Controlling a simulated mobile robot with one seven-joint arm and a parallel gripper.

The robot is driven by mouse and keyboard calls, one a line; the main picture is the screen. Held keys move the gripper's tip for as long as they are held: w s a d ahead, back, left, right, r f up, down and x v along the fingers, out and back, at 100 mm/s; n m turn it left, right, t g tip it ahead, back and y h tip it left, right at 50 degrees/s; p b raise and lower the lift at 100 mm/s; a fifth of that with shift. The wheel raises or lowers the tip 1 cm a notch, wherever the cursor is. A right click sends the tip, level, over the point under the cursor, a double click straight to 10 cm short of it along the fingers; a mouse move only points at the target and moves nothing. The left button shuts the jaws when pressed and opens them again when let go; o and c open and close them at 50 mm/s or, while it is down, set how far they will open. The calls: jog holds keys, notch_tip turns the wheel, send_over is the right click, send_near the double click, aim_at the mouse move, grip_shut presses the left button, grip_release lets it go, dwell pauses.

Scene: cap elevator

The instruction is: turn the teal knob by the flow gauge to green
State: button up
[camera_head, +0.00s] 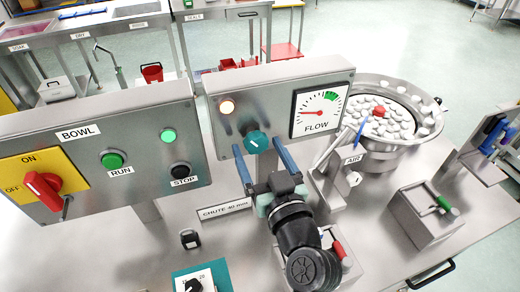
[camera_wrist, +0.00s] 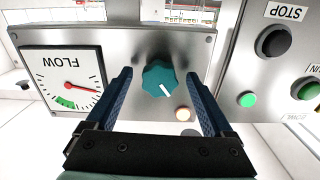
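The teal knob (camera_head: 256,142) sits on the metal panel, left of the white flow gauge (camera_head: 320,110). The gauge's red needle points left, away from the green band at the upper right of its dial. An orange-white lamp (camera_head: 227,107) glows above and left of the knob. My gripper (camera_head: 262,165) is open in front of the panel, with its blue fingers apart. In the wrist view, which shows the panel upside down, the knob (camera_wrist: 158,78) lies between the two fingers (camera_wrist: 160,90) with gaps on both sides. The knob's white mark points toward the lamp side.
The BOWL panel (camera_head: 90,150) with a red switch, green RUN button and black STOP button stands at left. A round metal bowl (camera_head: 428,140) of white caps is behind right. An AIR valve (camera_head: 352,178) stands close to my gripper's right.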

grip_shut()
jog(key=shift+m, duration=0.4)
jog(key=m, duration=0.2)
jog(key=shift+m, duration=0.4)
jog(key=m, duration=0.3)
jog(key=shift+a+m+p, duration=0.15)
jog(key=shift+m+p, duration=0.15)
jog(key=m+p, duration=0.1)
jog(key=m, duration=0.2)
jog(key=shift+r, duration=0.15)
jog(key=shift+s+m+p, duration=0.1)
jog(key=shift+m+p, duration=0.4)
jog(key=shift+m, duration=1.2)
